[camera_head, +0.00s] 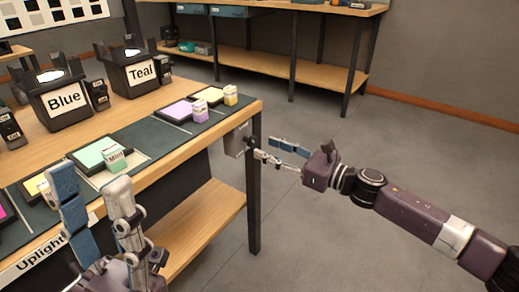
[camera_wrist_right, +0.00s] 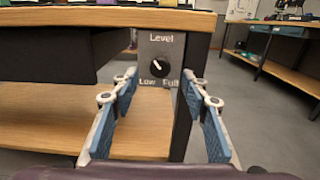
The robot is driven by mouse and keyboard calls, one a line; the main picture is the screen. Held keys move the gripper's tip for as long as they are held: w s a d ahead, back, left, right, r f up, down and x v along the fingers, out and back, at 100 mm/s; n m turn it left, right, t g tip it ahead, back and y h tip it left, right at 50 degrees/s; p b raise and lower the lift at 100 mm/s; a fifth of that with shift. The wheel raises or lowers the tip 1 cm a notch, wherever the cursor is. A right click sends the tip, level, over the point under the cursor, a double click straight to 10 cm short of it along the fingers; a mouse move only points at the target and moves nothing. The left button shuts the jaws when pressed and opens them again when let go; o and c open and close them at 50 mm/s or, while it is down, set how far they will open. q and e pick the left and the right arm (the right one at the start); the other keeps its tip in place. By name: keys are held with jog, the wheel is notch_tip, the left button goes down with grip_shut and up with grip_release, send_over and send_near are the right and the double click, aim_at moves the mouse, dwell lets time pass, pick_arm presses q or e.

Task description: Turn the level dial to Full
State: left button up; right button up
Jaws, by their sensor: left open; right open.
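The level dial (camera_wrist_right: 160,67) is a round black knob with a white mark on a grey panel (camera_wrist_right: 150,48) at the table's end. "Level" is printed above it, "Low" lower left and "Full" lower right. The mark seems to point up and left. In the head view the panel (camera_head: 237,139) shows edge-on and the knob is hard to make out. My right gripper (camera_head: 265,147) is open and level, facing the panel, with the dial between its fingertips in the wrist view but apparently short of it. My left gripper (camera_head: 92,186) is open and empty by the table's front edge.
The wooden table (camera_head: 235,108) carries black lamps labelled Blue (camera_head: 62,102) and Teal (camera_head: 141,74), plus coloured pads and small blocks. A table leg (camera_head: 253,185) stands just below the panel. Open floor (camera_head: 330,215) lies to the right.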

aim_at(254, 143)
jog(key=shift+b+x, duration=0.3)
jog(key=shift+x, duration=1.65)
grip_shut()
